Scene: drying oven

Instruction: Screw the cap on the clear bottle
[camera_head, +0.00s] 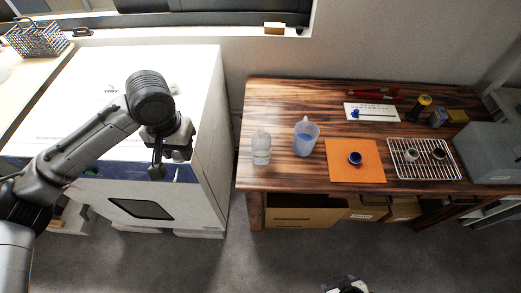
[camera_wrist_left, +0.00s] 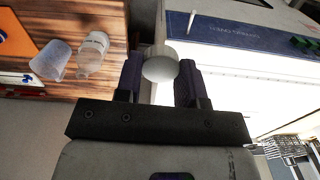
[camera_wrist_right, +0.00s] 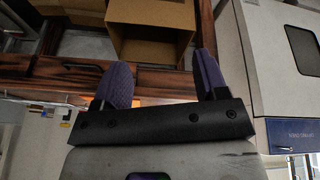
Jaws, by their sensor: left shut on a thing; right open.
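The clear bottle (camera_head: 261,148) stands upright at the left end of the wooden table; its lower part looks whitish. It also shows in the left wrist view (camera_wrist_left: 91,55), beside the jug. My left gripper (camera_head: 157,172) is in front of the white oven, left of the bottle and apart from it. In the left wrist view its fingers are shut on a pale round cap (camera_wrist_left: 160,64). The cap cannot be made out in the head view. My right gripper (camera_wrist_right: 165,80) is open and empty; only a bit of it (camera_head: 346,286) shows at the head view's bottom edge.
A jug (camera_head: 306,137) with blue contents stands close to the bottle's right. An orange mat (camera_head: 340,175) bears a small dark blue item. A wire rack (camera_head: 400,174) with small cups and a grey box (camera_head: 490,150) stand farther right. The white oven (camera_head: 205,100) is left of the table.

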